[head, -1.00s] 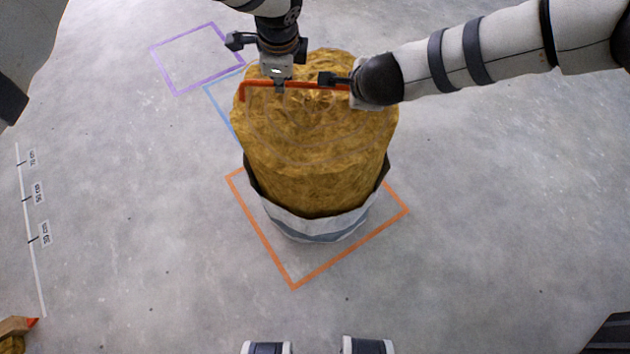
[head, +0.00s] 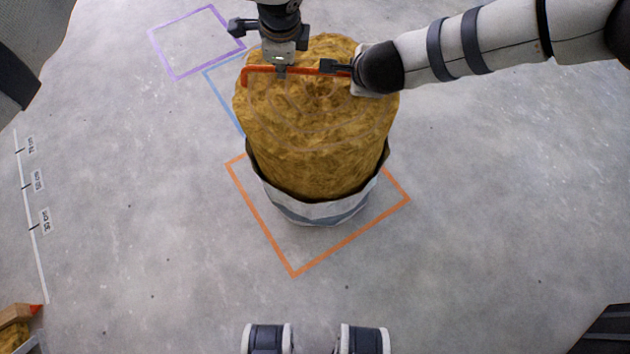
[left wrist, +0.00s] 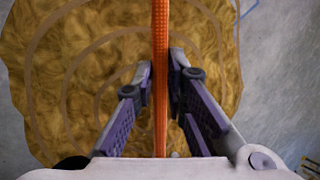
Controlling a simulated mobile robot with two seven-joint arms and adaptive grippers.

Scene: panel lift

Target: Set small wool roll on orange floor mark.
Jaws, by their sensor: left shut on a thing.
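The wool roll (head: 318,140) is a yellow-brown cylinder, roughly upright, with a grey-white wrap (head: 320,212) around its lower end. An orange strap (head: 258,71) crosses its top. Its lower end overlaps the orange floor mark (head: 352,242) in the head view; I cannot tell whether it touches the floor. My left gripper (head: 281,72) is shut on the strap above the roll's top; in the left wrist view its fingers stand either side of the strap (left wrist: 160,70). My right gripper (head: 335,67) is at the strap's right end; its grip is unclear. The mark's back part is hidden.
A purple floor mark (head: 197,42) lies at the back left, and a blue one (head: 222,95) lies partly behind the roll. A floor scale (head: 32,215) runs along the left.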

